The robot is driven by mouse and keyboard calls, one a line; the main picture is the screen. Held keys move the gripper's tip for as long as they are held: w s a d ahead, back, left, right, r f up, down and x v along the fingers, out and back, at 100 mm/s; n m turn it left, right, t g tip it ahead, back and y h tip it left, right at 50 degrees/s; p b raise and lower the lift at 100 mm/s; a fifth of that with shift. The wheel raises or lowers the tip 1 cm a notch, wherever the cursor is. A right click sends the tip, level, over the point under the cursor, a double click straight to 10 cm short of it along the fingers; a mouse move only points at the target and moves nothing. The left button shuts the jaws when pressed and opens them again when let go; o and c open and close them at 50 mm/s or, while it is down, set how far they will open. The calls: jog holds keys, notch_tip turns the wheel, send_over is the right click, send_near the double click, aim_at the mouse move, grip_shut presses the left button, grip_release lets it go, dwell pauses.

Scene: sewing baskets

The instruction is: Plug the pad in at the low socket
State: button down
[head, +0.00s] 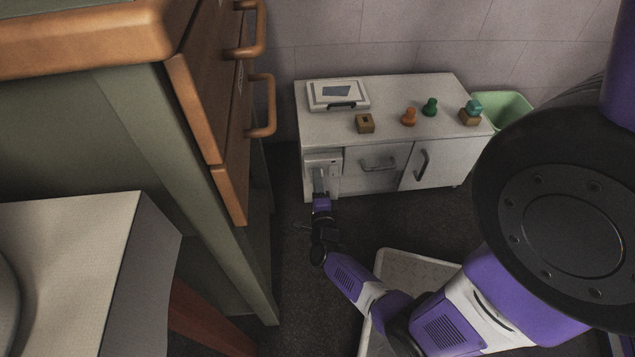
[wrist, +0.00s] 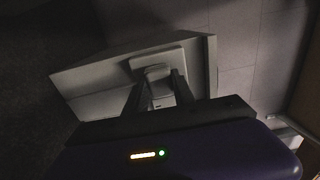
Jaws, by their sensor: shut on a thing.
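My gripper (wrist: 158,92) reaches low to the left front of the white cabinet. In the wrist view its two dark fingers are shut on a pale plug (wrist: 157,73). The plug is in front of a pale socket plate (wrist: 140,62) and seems to be against it; I cannot tell whether it is in. In the head view the socket plate (head: 323,158) is on the cabinet's left front, with my gripper (head: 320,188) just below it. A flat white unit with a dark blue-grey patch, perhaps the pad (head: 317,97), lies on the cabinet top. No cord is clearly visible.
The white cabinet (head: 385,130) carries a wooden block (head: 365,123), orange (head: 409,117) and green (head: 430,107) knobs, and a teal-topped piece (head: 473,108). A green bin (head: 507,107) stands right. A wooden drawer unit (head: 205,100) is close left. A pale tray (head: 420,268) lies on the floor.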

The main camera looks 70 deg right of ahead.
jog(key=shift+w+d, duration=0.1)
jog(key=shift+d, duration=0.05)
jog(key=c, duration=1)
grip_release()
jog(key=shift+o, duration=0.2)
jog(key=p+v, duration=0.2)
jog(key=v, duration=0.5)
jog(key=shift+a+p, duration=0.3)
jog(key=shift+a, duration=0.05)
